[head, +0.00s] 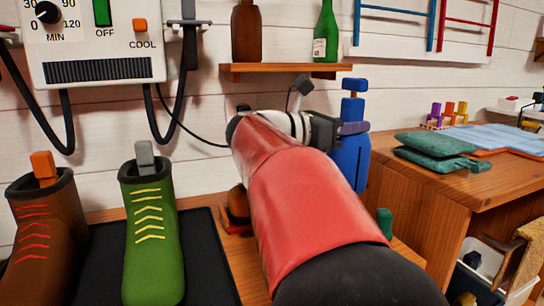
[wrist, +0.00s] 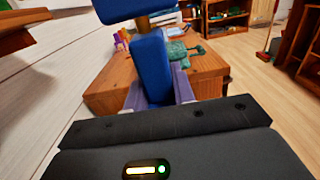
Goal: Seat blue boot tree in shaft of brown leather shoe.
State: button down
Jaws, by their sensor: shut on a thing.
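My gripper (head: 354,128) is shut on the blue boot tree (head: 350,155), which stands roughly upright in the jaws, with a block-like blue top on a brown neck. In the wrist view the blue boot tree (wrist: 150,68) sits between the purple fingers (wrist: 182,85), and its top is cut off by the frame edge. A tall brown boot (head: 48,235) with orange lacing stands at the far left, an orange piece (head: 43,166) in its shaft. A brown object (head: 238,203) is mostly hidden behind my arm; I cannot tell whether it is a shoe.
A green boot (head: 152,240) with a grey piece in its shaft stands on a black mat (head: 210,250). A dryer box (head: 95,45) with hanging hoses is above. A shelf (head: 290,68) holds bottles. A wooden desk (head: 440,185) with green cloth is at right, a bin below.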

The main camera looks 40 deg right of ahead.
jog(key=w+d+p, duration=0.3)
jog(key=w+d, duration=0.1)
jog(key=w, duration=1)
notch_tip(320, 180, down, 7)
jog(key=b, duration=0.1)
jog(key=shift+s+d, duration=0.2)
jog(key=shift+f, duration=0.1)
jog(key=c, duration=1.2)
grip_release()
jog(key=shift+o, duration=0.2)
